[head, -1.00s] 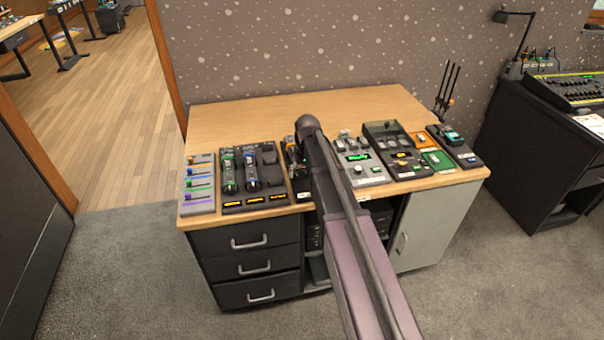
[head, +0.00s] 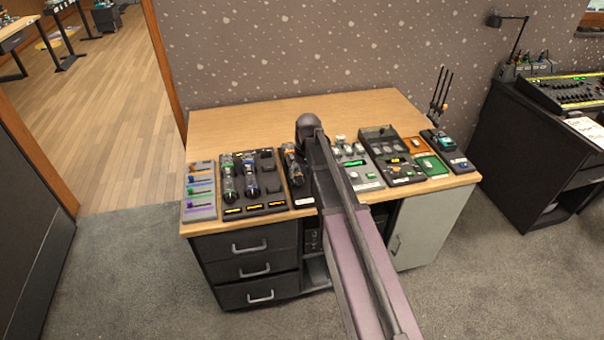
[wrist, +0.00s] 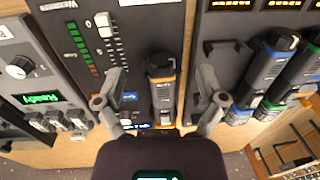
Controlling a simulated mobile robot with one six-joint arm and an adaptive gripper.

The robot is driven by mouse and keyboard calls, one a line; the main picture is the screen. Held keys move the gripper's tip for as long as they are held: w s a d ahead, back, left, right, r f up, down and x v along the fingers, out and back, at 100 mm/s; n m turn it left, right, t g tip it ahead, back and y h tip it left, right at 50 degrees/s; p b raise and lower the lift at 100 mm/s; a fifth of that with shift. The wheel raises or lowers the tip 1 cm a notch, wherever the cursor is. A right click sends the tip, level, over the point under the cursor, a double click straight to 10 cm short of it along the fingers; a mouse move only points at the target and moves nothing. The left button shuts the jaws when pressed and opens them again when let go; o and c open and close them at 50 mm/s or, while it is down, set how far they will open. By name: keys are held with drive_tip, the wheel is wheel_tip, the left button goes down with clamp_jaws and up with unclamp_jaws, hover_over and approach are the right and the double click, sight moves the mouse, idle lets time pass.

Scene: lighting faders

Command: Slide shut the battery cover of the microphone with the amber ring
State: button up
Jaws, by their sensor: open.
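The microphone with the amber ring (wrist: 162,88) lies in a dark panel in the wrist view, with an orange band near its top end. In the head view this microphone (head: 292,166) lies just left of my arm, which partly covers its panel. My gripper (wrist: 162,80) is open, with one finger on each side of the microphone and visible gaps between. Nothing is held. The state of the battery cover is too small to tell. My gripper's fingers are hidden behind my arm in the head view.
A blue-ringed microphone (wrist: 265,72) and a green-ringed one (wrist: 302,70) lie in the neighbouring rack (head: 270,207). A fader panel (head: 200,208) is at the desk's left end. Several control panels stand right of my arm. The rear of the wooden desk (head: 240,120) is clear.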

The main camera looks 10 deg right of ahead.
drive_tip(key=shift+r+p, duration=3.8)
drive_tip(key=shift+r, duration=0.35)
drive_tip(key=s+a+f+b, duration=0.1)
drive_tip(key=s, duration=0.9)
drive_tip(key=s+f+h+b, duration=0.1)
drive_tip(key=s+f+b, duration=0.1)
drive_tip(key=s, duration=0.8)
drive_tip(key=shift+s+a+f, duration=0.2)
drive_tip(key=shift+s+a, duration=0.15)
